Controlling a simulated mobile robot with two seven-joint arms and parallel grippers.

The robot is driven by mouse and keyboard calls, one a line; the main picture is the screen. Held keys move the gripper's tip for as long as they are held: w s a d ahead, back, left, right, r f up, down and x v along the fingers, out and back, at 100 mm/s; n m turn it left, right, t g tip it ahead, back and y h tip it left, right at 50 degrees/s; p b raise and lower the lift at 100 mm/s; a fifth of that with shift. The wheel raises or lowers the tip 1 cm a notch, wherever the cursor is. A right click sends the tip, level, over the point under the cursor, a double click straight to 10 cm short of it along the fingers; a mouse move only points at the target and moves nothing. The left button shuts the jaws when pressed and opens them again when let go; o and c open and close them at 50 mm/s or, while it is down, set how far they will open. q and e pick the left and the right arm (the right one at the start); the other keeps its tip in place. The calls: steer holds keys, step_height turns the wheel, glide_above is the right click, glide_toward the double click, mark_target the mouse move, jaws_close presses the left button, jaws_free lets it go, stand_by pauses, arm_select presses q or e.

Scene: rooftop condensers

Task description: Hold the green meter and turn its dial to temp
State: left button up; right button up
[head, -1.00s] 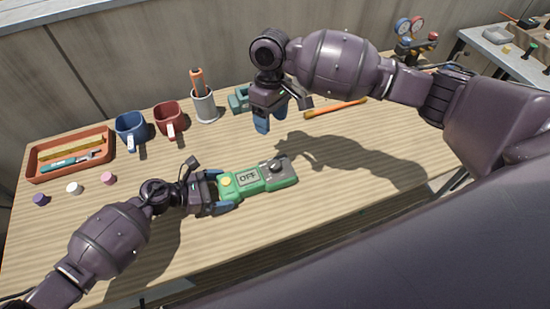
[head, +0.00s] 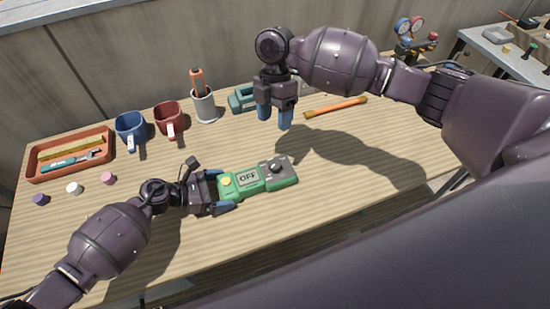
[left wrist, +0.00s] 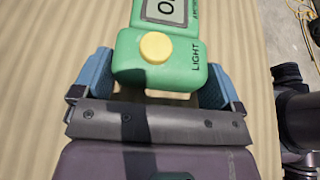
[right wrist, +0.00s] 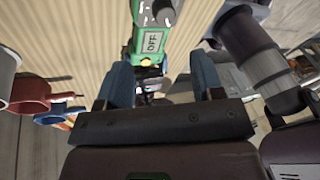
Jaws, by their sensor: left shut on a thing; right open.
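The green meter (head: 238,185) lies flat on the wooden workbench. Its display (head: 248,177) reads OFF, and its dark dial (head: 277,167) sits at the right end. My left gripper (head: 218,191) is shut on the meter's left end, with a blue finger on each side; in the left wrist view the yellow LIGHT button (left wrist: 155,47) lies between the fingers. My right gripper (head: 275,118) is open and empty, pointing down above the bench, behind the meter and apart from it. In the right wrist view the meter (right wrist: 150,42) shows beyond the open fingers.
An orange tray (head: 40,172) with tools, a blue mug (head: 131,131), a red mug (head: 169,122) and a grey cup (head: 204,106) stand along the back. Small caps lie at left. A teal object (head: 240,99) and an orange stick (head: 335,107) lie near my right gripper.

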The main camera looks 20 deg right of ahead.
mark_target(275, 163)
steer(key=s+f+n, duration=0.1)
steer(key=f+n, duration=0.2)
steer(key=s+a+f+n, duration=0.1)
steer(key=s+f+n, duration=0.1)
steer(key=f+n, duration=0.1)
steer(key=s+f+n, duration=0.1)
steer(key=f+n, duration=0.2)
steer(key=f, duration=0.2)
steer(key=shift+s+a, duration=0.25)
steer(key=shift+a, duration=0.1)
stand_by(0.4)
steer(key=shift+c, duration=0.2)
steer(key=c, duration=0.9)
